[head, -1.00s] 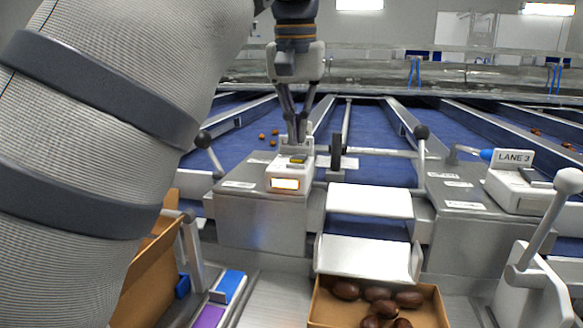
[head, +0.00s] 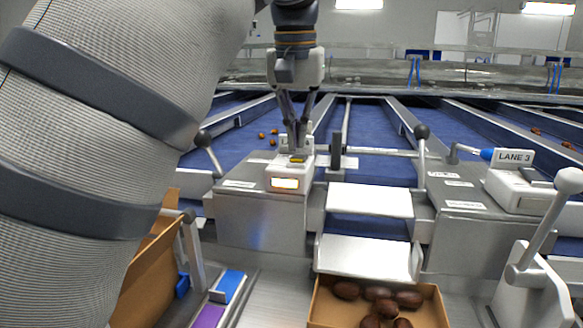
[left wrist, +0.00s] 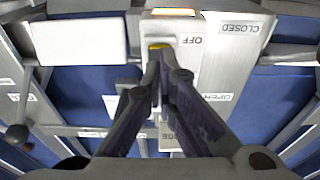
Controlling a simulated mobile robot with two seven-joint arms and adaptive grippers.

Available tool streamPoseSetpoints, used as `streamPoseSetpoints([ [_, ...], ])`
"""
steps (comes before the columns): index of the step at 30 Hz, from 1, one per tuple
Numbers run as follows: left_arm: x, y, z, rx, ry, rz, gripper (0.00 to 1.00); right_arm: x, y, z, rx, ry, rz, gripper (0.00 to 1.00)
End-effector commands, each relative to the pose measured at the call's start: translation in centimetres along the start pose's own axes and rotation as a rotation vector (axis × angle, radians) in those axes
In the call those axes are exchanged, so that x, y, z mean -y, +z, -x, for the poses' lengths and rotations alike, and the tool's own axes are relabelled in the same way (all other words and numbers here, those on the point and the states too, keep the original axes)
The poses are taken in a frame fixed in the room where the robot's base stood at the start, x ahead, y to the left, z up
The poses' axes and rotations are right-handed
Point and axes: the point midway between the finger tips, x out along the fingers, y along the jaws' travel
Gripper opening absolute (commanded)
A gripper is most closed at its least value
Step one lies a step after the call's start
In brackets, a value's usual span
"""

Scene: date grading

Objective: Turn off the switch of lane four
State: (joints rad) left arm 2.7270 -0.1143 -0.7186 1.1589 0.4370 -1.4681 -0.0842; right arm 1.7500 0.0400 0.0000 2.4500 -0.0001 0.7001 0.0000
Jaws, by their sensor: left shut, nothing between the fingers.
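A white switch box (head: 284,177) stands on the steel cabinet ahead of me, with a lit orange-rimmed window on its front. A yellow-topped switch (head: 298,160) sits on the box. In the left wrist view the switch (left wrist: 157,46) shows beside the word OFF, partly covered by my fingers. My left gripper (head: 297,150) points down, shut and empty, with its fingertips at or just above the switch; I cannot tell if they touch. The wrist view shows the shut fingertips (left wrist: 162,60) too. No lane number is readable on this box. My right gripper is out of view.
A neighbouring box with a LANE 3 sign (head: 514,157) stands at the right. Ball-topped levers (head: 422,132) rise beside the cabinets. Blue belts (head: 240,142) run behind. A cardboard box of dates (head: 425,312) lies below the white chute.

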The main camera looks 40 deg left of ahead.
Motion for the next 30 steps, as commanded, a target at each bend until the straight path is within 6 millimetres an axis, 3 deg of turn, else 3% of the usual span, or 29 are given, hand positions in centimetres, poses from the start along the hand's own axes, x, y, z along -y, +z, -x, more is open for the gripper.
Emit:
streamPoseSetpoints([
  [30,0.0,0.1,-0.81,0.0,0.001,0.0,0.0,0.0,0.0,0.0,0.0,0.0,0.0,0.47],
])
